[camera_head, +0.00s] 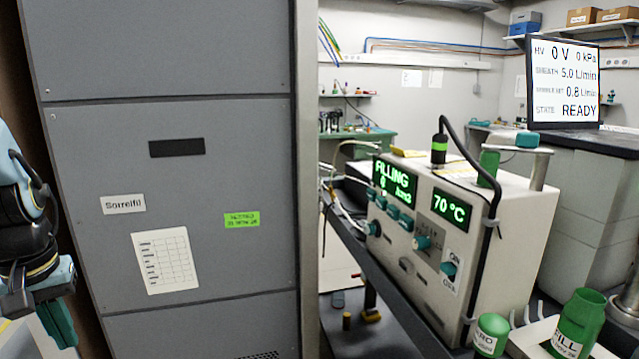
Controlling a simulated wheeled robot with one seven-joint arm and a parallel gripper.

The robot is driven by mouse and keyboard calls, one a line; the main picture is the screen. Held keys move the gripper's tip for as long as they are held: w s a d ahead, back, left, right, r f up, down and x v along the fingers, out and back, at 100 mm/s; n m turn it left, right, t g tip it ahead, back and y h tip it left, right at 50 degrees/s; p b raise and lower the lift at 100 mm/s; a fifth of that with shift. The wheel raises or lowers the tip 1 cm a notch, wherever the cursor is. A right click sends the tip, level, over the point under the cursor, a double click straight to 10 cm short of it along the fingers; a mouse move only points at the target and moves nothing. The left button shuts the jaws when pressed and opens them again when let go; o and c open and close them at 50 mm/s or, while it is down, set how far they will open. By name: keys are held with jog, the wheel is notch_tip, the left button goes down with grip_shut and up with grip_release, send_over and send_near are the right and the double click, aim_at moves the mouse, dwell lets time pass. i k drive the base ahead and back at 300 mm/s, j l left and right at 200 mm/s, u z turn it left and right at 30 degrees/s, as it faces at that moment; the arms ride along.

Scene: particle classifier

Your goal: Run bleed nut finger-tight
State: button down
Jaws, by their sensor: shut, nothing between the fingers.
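I cannot pick out the bleed nut for certain. A white instrument (510,240) on the right has green displays reading "FILLING" and "70 °C", with several teal knobs on its front. A teal cap or knob (527,140) sits at a metal pipe (541,168) on its top, beside a green cylinder (488,168). My arm is at the left edge, partly cut off. My gripper (60,325), with teal fingers, appears shut and empty at the lower left, in front of the grey cabinet and well away from the instrument.
A tall grey cabinet (255,150) fills the left half. A green "FILL" bottle (578,325) and a smaller green-capped container (490,335) stand at lower right. A monitor (563,85) reads "READY". Loose tubes and cables hang left of the instrument; a black cable loops over it.

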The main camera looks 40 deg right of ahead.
aim_at(369, 229)
jog(key=z, duration=1.6)
